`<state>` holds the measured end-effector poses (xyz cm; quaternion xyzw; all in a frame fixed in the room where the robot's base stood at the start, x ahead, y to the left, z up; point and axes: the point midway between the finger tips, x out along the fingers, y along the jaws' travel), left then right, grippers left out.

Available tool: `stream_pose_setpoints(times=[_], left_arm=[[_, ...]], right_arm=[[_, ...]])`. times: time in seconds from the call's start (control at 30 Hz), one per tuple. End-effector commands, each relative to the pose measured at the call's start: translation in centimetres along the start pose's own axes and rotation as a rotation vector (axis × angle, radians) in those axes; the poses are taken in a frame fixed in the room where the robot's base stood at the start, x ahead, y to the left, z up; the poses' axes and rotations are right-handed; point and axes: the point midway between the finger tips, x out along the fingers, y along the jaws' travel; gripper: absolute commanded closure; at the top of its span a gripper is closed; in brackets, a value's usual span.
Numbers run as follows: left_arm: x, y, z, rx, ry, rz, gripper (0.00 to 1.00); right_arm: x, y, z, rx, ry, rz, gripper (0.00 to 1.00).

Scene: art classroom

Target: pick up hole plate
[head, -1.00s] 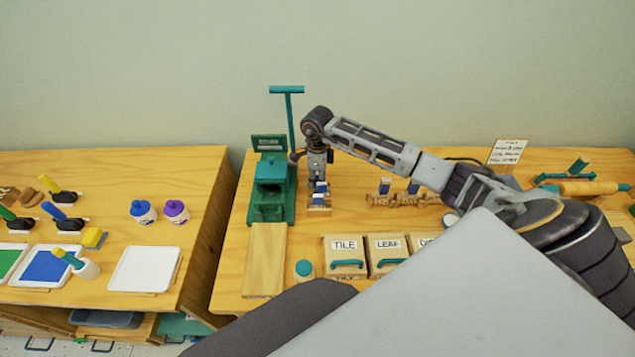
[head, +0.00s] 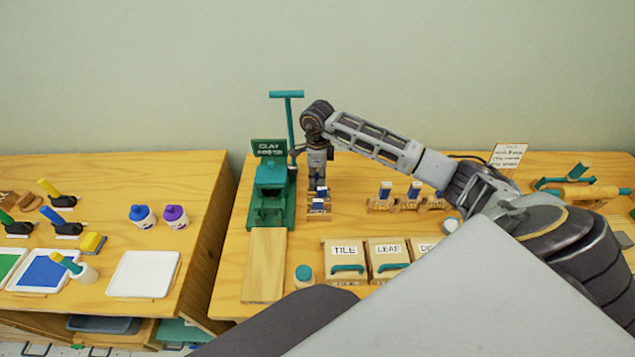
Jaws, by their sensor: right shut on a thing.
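My right gripper (head: 318,183) points straight down beside the clay press. It is shut on a small blue-topped plate (head: 321,191), which I take to be the hole plate, at the leftmost wooden holder (head: 318,215). The gripper hides much of the plate. I cannot read its label or tell whether it is clear of the holder. More blue-and-white plates (head: 414,190) stand in holders to the right. My left gripper is out of view.
The green clay press (head: 271,192) stands close left of the right gripper, with a tall teal handle (head: 288,95). A wooden board (head: 264,265), a teal-lidded jar (head: 304,274) and labelled boxes (head: 346,254) lie in front. A gap separates the left table (head: 190,240).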

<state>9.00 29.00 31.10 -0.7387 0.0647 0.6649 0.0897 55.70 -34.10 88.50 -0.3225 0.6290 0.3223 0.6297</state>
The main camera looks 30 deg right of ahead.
Motion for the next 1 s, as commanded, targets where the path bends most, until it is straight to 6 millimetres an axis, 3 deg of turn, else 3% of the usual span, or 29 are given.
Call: stream_pose_setpoints(times=[0.33, 1.0], left_arm=[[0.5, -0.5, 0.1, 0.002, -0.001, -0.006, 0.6], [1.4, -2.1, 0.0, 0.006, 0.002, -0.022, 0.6]], right_arm=[[-4.0, -0.1, 0.0, 0.0, 0.0, -0.002, 1.0], [-3.8, -0.5, -6.2, 0.001, 0.003, -0.001, 1.0]])
